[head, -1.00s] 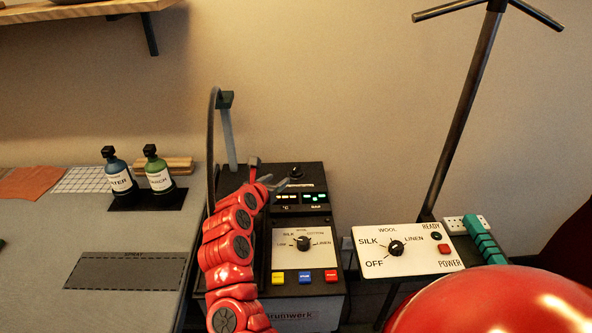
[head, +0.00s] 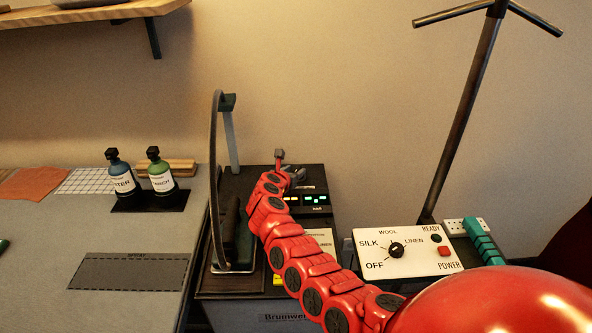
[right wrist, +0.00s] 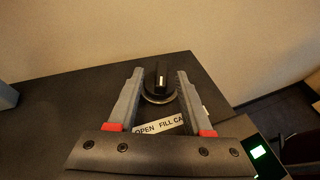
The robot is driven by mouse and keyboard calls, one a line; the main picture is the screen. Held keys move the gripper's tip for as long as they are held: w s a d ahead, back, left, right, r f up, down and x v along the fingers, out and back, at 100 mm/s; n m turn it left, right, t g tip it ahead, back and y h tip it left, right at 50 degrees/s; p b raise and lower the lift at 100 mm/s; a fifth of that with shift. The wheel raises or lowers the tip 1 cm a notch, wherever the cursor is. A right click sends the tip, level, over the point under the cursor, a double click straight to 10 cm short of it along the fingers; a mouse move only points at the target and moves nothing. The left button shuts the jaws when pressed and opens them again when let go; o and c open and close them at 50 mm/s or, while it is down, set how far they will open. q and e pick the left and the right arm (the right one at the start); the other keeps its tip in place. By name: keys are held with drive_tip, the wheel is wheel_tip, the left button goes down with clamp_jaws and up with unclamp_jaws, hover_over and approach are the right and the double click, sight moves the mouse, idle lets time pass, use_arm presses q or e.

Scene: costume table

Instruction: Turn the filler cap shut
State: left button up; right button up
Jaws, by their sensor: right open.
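The black filler cap (right wrist: 161,78) shows in the right wrist view on top of the dark steam station (right wrist: 70,100). Its raised grip bar carries a pale mark and points almost straight away from the camera. A white label (right wrist: 160,124) in front of it reads "OPEN" and "FILL CA", partly covered. My right gripper (right wrist: 160,73) is open, with one finger on each side of the cap and a gap beside it. In the head view my right gripper (head: 287,165) is over the back of the station (head: 315,178), and I cannot make out the cap there. My left gripper is out of view.
An iron (head: 244,240) on its stand is left of my right arm. A control panel (head: 383,262) with a dial is to the right. Two bottles (head: 119,178) stand on the grey table (head: 60,220). A dark pole (head: 459,110) rises behind the panel.

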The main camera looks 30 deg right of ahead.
drive_tip(key=shift+x, duration=0.8)
drive_tip(key=shift+s+d, duration=0.1)
clamp_jaws()
drive_tip(key=shift+r, duration=0.1)
